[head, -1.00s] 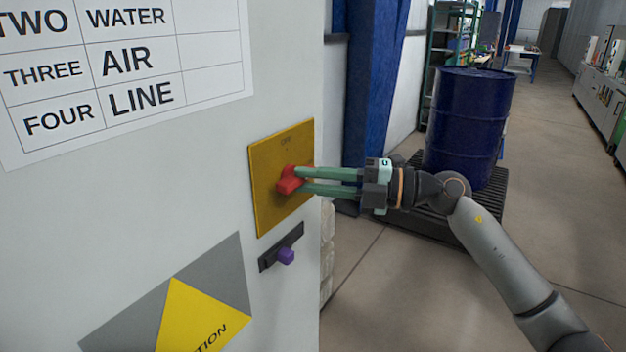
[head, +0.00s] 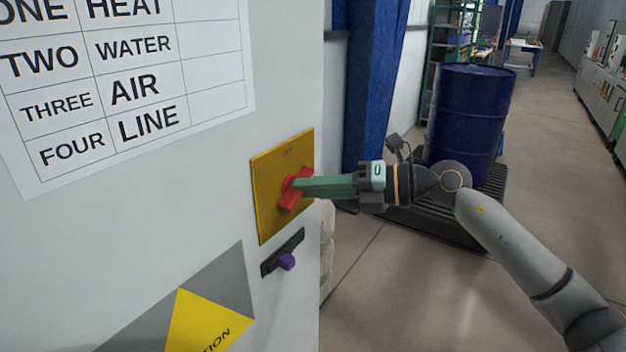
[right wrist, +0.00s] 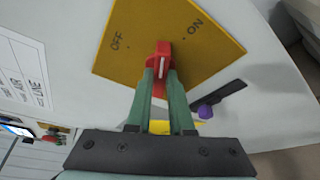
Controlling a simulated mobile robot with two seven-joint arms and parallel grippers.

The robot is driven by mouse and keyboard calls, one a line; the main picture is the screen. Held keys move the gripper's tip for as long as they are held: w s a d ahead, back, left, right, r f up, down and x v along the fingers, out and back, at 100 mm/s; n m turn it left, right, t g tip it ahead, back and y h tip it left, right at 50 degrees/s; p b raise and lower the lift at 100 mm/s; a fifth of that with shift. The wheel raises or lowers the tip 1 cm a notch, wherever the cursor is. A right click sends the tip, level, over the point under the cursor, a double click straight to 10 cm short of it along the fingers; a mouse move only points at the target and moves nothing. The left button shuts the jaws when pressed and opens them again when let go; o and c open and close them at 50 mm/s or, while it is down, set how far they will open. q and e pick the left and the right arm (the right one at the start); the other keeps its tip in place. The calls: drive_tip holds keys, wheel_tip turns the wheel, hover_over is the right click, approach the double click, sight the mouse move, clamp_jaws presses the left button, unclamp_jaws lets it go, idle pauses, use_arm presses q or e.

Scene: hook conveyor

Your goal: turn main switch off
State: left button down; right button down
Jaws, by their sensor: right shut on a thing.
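The main switch is a red rotary handle (head: 289,201) on a yellow plate (head: 267,180) fixed to the pale cabinet. In the head view the handle slants from upper right to lower left. My right gripper (head: 299,187) is shut on the handle, and its fingers are rolled so that one hides the other. In the right wrist view, the red handle (right wrist: 163,58) with a white line sits between the two fingertips (right wrist: 162,76). The line points between the OFF and ON marks on the plate (right wrist: 145,28). My left gripper is not in view.
A purple knob (head: 287,261) on a dark strip sits just below the plate. A printed label sheet (head: 215,80) and a yellow caution sign (head: 205,325) are on the cabinet. A blue drum (head: 473,110) stands on a dark pallet behind my right arm. Open floor lies to the right.

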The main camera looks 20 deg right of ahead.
drive_tip(key=shift+s+a+r+n+t+h+b, duration=0.1)
drive_tip(key=shift+n+t+h+b, duration=0.35)
drive_tip(key=shift+n+h, duration=0.7)
drive_tip(key=shift+s+a+r+n+t+h+b, duration=0.1)
drive_tip(key=shift+n+t+h+b, duration=0.35)
drive_tip(key=shift+n, duration=1.25)
drive_tip(key=shift+s+a+r+n+t+h+b, duration=0.1)
drive_tip(key=shift+n+t+h+b, duration=0.3)
drive_tip(key=shift+n+h, duration=0.8)
drive_tip(key=shift+n, duration=0.35)
drive_tip(key=c, duration=0.8)
unclamp_jaws()
